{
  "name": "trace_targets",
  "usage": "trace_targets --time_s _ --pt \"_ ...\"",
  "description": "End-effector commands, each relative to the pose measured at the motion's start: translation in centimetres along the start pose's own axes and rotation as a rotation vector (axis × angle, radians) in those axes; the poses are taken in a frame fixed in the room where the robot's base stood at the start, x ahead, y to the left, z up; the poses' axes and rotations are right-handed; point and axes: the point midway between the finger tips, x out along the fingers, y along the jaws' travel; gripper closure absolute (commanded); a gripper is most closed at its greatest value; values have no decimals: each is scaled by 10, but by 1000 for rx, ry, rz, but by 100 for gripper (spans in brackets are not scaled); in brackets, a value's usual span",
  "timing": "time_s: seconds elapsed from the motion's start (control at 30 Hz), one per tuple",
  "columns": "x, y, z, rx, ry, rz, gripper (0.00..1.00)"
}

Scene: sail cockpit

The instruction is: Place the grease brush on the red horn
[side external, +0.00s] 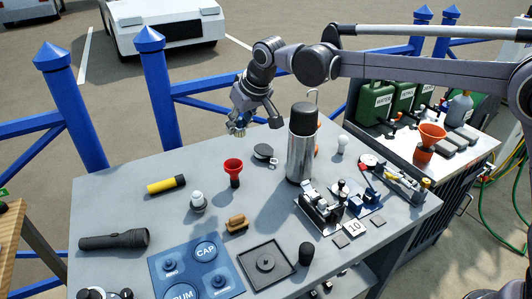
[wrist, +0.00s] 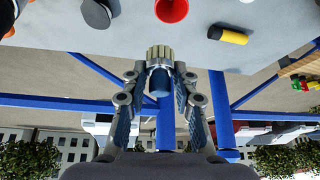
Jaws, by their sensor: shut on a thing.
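My gripper (side external: 250,122) is shut on the grease brush (side external: 237,130), a short brush with pale yellow bristles and a dark blue body. In the wrist view the brush (wrist: 160,58) sits between the fingertips (wrist: 160,80), bristles outward. It is held in the air near the table's back edge. The red horn (side external: 233,168) stands upright on the table, its wide red mouth up on a black base. In the side view it is just below the brush and apart from it. In the wrist view the horn (wrist: 172,8) is cut off by the top edge.
A tall steel flask (side external: 301,155) stands right of the horn, with a dark round thing (side external: 264,152) between. A yellow-black cylinder (side external: 166,185), white-topped item (side external: 198,203) and brown brush (side external: 237,224) lie around the front and left. The grey table (side external: 120,205) has free room at left.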

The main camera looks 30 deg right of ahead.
Motion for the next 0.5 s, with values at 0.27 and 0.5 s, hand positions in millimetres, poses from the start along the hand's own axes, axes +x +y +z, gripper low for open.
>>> trace_targets --time_s 0.27,0.5 --pt "11 -17 -14 0 1 0 98" --pt "45 -17 6 0 2 -1 98"
